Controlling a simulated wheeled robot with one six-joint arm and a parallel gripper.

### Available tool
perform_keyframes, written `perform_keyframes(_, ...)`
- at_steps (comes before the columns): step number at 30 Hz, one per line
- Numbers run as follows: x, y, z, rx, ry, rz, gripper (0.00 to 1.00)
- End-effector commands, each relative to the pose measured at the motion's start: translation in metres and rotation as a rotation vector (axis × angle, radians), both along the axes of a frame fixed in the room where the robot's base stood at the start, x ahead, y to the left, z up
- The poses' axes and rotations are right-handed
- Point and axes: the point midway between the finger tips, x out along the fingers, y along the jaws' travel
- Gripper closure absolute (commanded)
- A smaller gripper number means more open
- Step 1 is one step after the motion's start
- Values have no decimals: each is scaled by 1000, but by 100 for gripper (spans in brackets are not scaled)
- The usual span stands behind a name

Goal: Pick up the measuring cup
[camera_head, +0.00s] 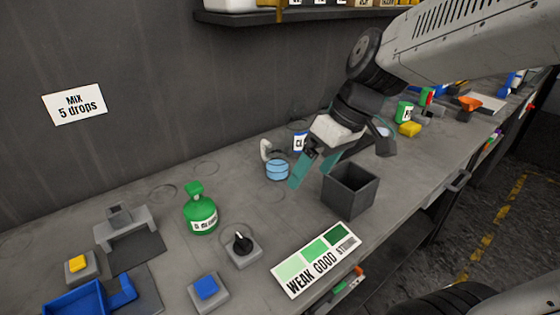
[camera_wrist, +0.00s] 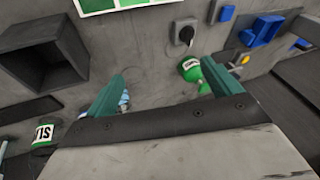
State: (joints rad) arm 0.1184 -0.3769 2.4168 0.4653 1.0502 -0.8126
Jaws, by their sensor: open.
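The measuring cup (camera_head: 277,171) looks clear with blue bands and has a pale handle at its upper left. It stands on the grey bench in the head view. My gripper (camera_head: 310,176) is open, with its teal fingers pointing down just right of the cup and apart from it. In the wrist view, a small blue part of the cup (camera_wrist: 124,101) shows beside the left finger, which hides most of it.
A dark open box (camera_head: 349,190) stands right of my gripper. A green bottle (camera_head: 201,215), a black knob on a grey base (camera_head: 243,245) and a blue button (camera_head: 207,288) are at the left and front. A WEAK/GOOD colour card (camera_head: 316,260) lies near the front edge.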

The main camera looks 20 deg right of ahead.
Motion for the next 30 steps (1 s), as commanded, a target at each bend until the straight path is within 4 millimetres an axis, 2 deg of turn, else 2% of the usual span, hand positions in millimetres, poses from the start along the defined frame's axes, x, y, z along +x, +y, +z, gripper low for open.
perform_keyframes(1,24,0,-7,42,-30,40,10)
perform_keyframes(6,104,-7,-30,138,-220,172,10)
perform_keyframes(9,146,-20,-50,151,-332,218,10)
perform_keyframes(12,179,-35,-69,141,-422,244,10)
perform_keyframes(15,201,-48,-85,120,-484,262,10)
perform_keyframes(20,217,-58,-98,98,-531,275,10)
perform_keyframes(30,236,-39,-123,94,-537,281,10)
